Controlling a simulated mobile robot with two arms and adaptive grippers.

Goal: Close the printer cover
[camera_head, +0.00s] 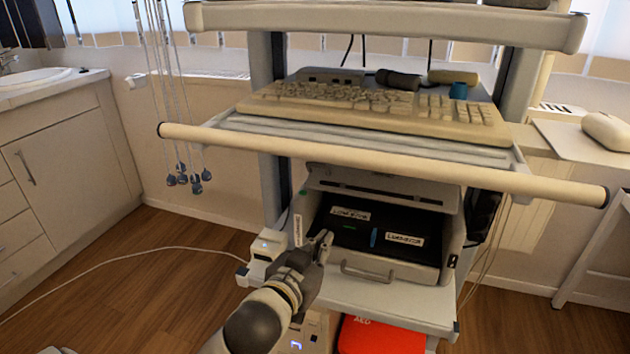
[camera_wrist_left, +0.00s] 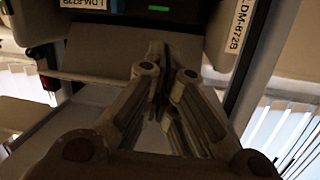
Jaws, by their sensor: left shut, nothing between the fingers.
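The printer (camera_head: 452,258) stands on the lower shelf of a trolley. Its light grey cover (camera_head: 385,187) appears raised at the back, leaving the dark interior with white labels (camera_head: 349,213) exposed. My left gripper (camera_head: 325,240) is shut and empty at the printer's front left, beside the opening. Its fingers hide a little of the interior; I cannot tell whether they touch the printer. In the left wrist view my shut fingers (camera_wrist_left: 158,62) point towards the dark interior with a green mark (camera_wrist_left: 159,8). My right gripper is not in view.
A long pale handle bar (camera_head: 380,160) runs across the trolley above the printer. A keyboard (camera_head: 375,108) lies on the shelf above. A small white device (camera_head: 268,245) sits left of the printer, and a red AED bag (camera_head: 385,336) is below.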

